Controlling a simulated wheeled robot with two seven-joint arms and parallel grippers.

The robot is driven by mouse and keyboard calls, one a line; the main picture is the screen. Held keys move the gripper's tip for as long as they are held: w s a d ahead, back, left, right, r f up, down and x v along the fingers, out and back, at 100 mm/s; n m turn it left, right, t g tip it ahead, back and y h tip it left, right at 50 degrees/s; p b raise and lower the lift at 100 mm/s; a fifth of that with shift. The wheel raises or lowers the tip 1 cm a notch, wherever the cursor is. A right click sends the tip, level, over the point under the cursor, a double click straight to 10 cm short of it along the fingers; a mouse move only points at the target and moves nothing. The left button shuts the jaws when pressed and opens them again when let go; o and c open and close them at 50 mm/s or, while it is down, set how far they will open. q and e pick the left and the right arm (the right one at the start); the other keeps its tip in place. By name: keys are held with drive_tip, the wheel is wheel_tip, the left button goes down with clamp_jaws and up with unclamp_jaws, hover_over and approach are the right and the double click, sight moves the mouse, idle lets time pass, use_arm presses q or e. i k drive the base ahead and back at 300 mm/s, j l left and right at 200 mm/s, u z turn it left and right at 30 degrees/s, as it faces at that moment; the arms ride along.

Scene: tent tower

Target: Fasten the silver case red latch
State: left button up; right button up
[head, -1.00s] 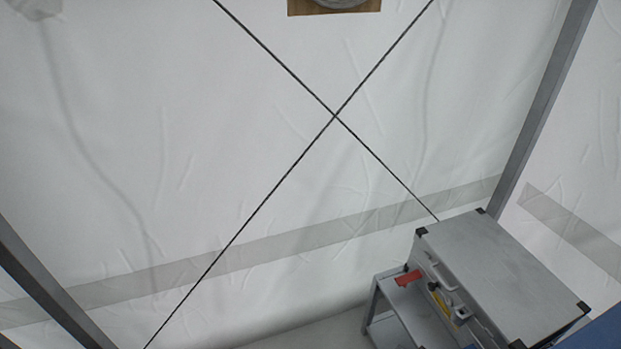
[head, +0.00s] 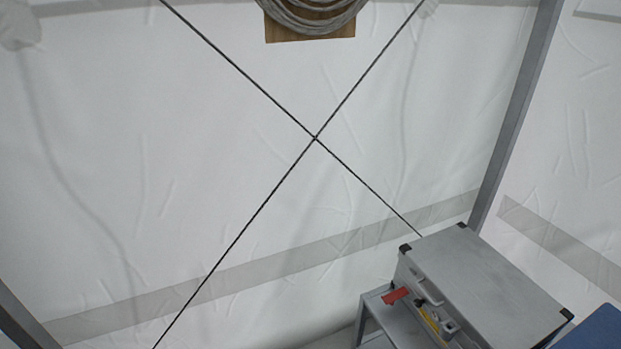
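The silver case (head: 490,285) lies flat at the lower right of the head view, with black corner caps. Its front side faces lower left and has a pale handle (head: 428,287). The red latch (head: 397,296) sticks out from the front near the far left corner, apparently swung out from the case. A yellow part (head: 429,319), likely another latch, shows further along the same side. The near end of the case is cut off by the frame. Neither of my grippers is in view.
The case rests on a grey metal stand or table (head: 368,306). A blue surface (head: 598,330) is at the lower right edge. White tent walls, grey poles (head: 515,120) and crossed dark cables (head: 316,138) lie behind. A coiled hose (head: 312,18) hangs at the top.

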sight(390, 298)
drive_tip(key=i+j+z, duration=0.15)
drive_tip(key=j+z, duration=0.2)
drive_tip(key=j, duration=0.55)
drive_tip(key=j+z, duration=0.35)
drive_tip(key=j, duration=0.5)
